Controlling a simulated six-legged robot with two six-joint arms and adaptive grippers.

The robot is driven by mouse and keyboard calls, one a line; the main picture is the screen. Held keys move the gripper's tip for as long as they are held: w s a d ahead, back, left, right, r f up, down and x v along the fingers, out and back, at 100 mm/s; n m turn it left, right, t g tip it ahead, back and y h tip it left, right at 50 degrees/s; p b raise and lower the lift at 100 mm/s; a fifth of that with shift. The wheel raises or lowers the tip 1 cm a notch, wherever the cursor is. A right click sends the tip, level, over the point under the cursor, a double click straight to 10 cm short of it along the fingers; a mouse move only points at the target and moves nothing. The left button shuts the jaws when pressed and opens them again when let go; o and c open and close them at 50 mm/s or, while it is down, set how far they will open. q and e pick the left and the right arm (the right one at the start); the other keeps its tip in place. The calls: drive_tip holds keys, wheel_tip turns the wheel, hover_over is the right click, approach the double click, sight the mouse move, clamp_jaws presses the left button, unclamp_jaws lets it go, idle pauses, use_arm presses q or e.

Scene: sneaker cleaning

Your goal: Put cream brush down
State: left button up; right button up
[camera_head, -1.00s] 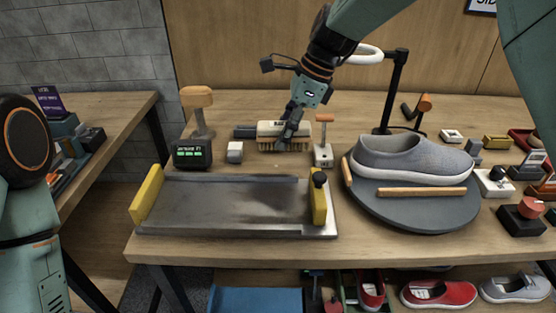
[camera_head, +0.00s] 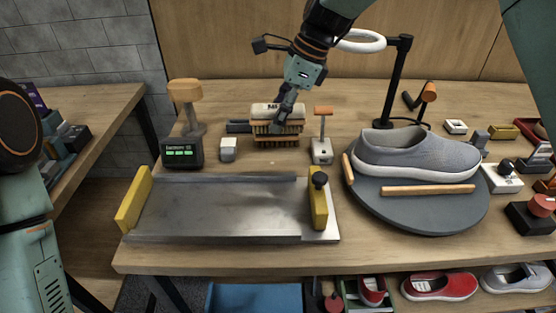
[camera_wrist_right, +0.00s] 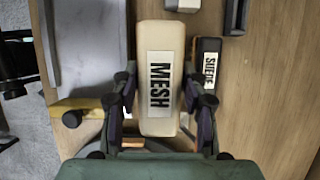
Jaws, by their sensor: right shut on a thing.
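The cream brush (camera_head: 268,108), labelled MESH, is in my right gripper (camera_head: 284,121), which is shut across its block with the bristles pointing down. In the right wrist view the cream brush (camera_wrist_right: 160,50) lies lengthwise between the two fingers. A darker brush (camera_head: 280,142) shows just below it in the head view; in the wrist view a dark brush (camera_wrist_right: 208,60) labelled SUEDE lies beside it. The cream brush looks held above the table (camera_head: 340,100), clear of it. My left gripper is out of view; only part of that arm shows.
A metal tray (camera_head: 230,208) with yellow end blocks lies in front. A small white block (camera_head: 228,149) and an orange-handled tool (camera_head: 322,140) flank the brushes. A grey shoe (camera_head: 415,152) sits on a round turntable (camera_head: 420,215) at the right.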

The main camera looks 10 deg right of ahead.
drive_tip(key=f, duration=0.1)
drive_tip(key=f+b, duration=0.1)
drive_tip(key=f, duration=0.3)
drive_tip(key=shift+w+a, duration=0.1)
drive_tip(key=shift+a, duration=0.25)
drive_tip(key=f, duration=0.3)
drive_tip(key=shift+d+f, duration=0.2)
drive_tip(key=shift+f, duration=0.1)
drive_tip(key=shift+a+f, duration=0.15)
drive_tip(key=shift+f, duration=0.4)
drive_tip(key=shift+f, duration=0.15)
drive_tip(key=shift+f, duration=0.1)
drive_tip(key=o, duration=1)
drive_tip(key=shift+c, duration=0.2)
drive_tip(key=shift+o, duration=1.1)
